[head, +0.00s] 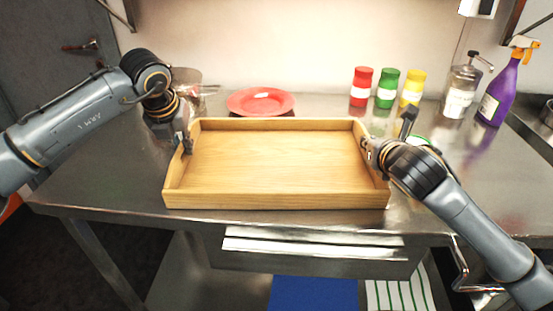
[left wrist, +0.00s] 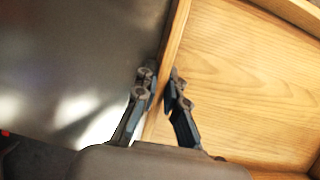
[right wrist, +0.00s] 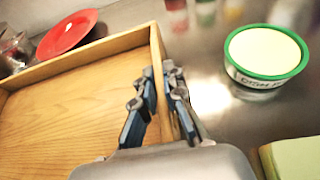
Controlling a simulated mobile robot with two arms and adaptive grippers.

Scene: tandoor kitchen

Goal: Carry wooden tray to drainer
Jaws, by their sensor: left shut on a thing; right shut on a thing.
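The wooden tray (head: 275,201) is a pale, empty rectangular tray with low walls, near the front of the steel counter. My left gripper (head: 184,143) is shut on its left wall; in the left wrist view the fingers (left wrist: 160,85) straddle that wall (left wrist: 177,35). My right gripper (head: 370,150) is shut on its right wall; in the right wrist view the fingers (right wrist: 160,85) sit on both sides of that wall (right wrist: 156,45). I cannot tell whether the tray rests on the counter or is slightly raised. I cannot make out a drainer.
On the steel counter (head: 480,190), a red plate (head: 260,101) lies behind the tray. Red (head: 361,87), green (head: 387,88) and yellow (head: 412,88) bottles, a pump dispenser (head: 461,88) and a purple spray bottle (head: 500,90) stand back right. A green-rimmed tub (right wrist: 265,55) is right of the tray.

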